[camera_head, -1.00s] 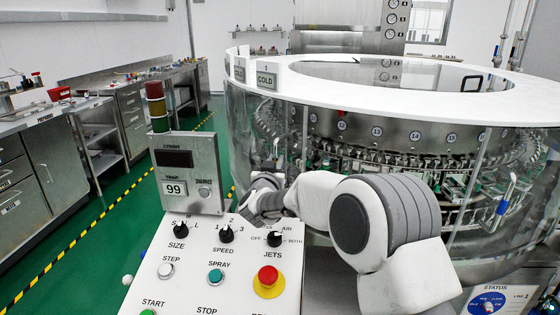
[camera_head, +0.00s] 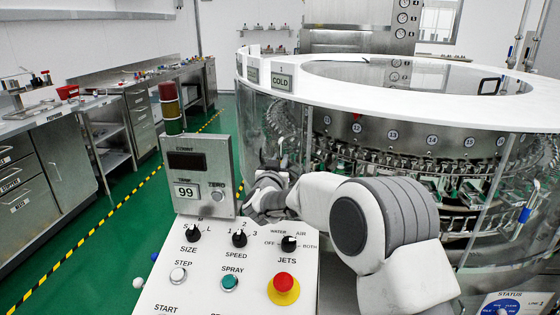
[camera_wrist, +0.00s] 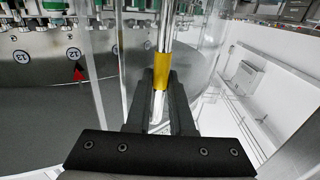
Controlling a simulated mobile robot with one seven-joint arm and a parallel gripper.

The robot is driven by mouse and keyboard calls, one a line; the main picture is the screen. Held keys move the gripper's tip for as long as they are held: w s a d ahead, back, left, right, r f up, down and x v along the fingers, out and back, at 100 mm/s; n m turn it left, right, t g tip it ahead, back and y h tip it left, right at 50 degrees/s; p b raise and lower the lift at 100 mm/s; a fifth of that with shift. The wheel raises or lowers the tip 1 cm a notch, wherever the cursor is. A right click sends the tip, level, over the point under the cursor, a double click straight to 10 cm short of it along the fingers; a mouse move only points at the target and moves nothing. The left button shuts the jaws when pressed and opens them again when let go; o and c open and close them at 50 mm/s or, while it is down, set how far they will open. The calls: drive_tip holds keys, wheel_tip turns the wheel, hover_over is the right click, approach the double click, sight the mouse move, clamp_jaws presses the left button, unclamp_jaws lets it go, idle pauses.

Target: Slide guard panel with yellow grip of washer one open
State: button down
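The washer (camera_head: 260,67) is a large round machine with a white rim and clear curved guards. In the wrist view the yellow grip (camera_wrist: 163,67) is a short sleeve on an upright metal bar, at the edge of a clear guard panel (camera_wrist: 130,65). My gripper (camera_wrist: 162,82) has its dark fingers on both sides of this grip, close against it, and appears shut on it. In the head view my gripper (camera_head: 268,180) is at the washer's left side; the grip is hidden there.
A control box (camera_head: 205,170) with dials and buttons stands just left of my arm. A blue handle (camera_head: 524,214) is on the guard at right. Steel benches (camera_head: 75,155) line the left. The green floor between is mostly clear.

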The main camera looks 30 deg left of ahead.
drive_tip(key=c, duration=0.8)
unclamp_jaws()
drive_tip(key=p+v, duration=0.1)
drive_tip(key=v, duration=1.6)
drive_tip(key=shift+s+d+r, duration=0.1)
drive_tip(key=shift+s+r, duration=0.05)
drive_tip(key=shift+s, duration=0.1)
